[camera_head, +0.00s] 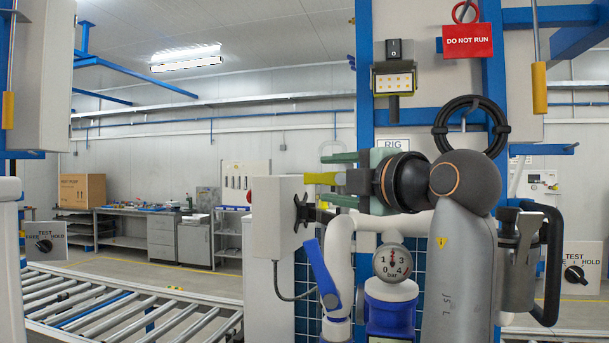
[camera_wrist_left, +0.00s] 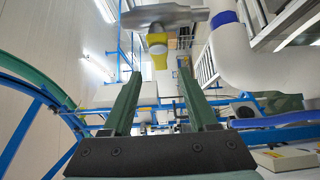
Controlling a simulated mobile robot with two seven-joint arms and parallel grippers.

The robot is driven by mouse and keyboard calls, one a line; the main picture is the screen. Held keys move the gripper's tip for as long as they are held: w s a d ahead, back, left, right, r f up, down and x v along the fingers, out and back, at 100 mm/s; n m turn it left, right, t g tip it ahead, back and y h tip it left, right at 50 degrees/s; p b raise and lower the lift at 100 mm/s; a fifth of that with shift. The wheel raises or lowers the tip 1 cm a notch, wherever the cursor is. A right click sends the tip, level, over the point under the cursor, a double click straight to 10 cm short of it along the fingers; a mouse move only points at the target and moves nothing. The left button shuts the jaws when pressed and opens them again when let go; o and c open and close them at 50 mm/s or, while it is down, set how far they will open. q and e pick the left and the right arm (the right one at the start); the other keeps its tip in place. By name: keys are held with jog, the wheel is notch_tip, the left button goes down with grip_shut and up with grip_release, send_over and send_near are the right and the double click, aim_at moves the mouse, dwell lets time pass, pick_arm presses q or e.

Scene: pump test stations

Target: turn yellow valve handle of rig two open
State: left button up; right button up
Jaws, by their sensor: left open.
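The yellow valve handle (camera_head: 320,178) shows at the left of my left gripper (camera_head: 335,178) in the head view. In the left wrist view the yellow handle (camera_wrist_left: 157,45) hangs from a grey metal valve stem (camera_wrist_left: 165,17), ahead of the gap between my two green fingers (camera_wrist_left: 160,98). The left gripper is open, its fingers above and below the handle's line in the head view, with no visible grip on it. The gripper body and arm hide part of the rig, and the number on the RIG sign (camera_head: 394,145) is hidden. My right gripper is not seen.
A pressure gauge (camera_head: 393,262) and a blue lever (camera_head: 322,275) on white pipe are below the gripper. A grey box (camera_head: 278,215) with a black knob stands close left. A red DO NOT RUN tag (camera_head: 467,41) hangs above. A roller conveyor (camera_head: 130,318) lies at lower left.

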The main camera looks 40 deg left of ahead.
aim_at(311, 178)
pick_arm(q)
jog(key=p+x, duration=0.2)
jog(key=x, duration=0.7)
jog(key=shift+w+a+f, duration=0.1)
jog(key=shift+a, duration=0.1)
jog(key=shift+c, duration=0.4)
grip_shut()
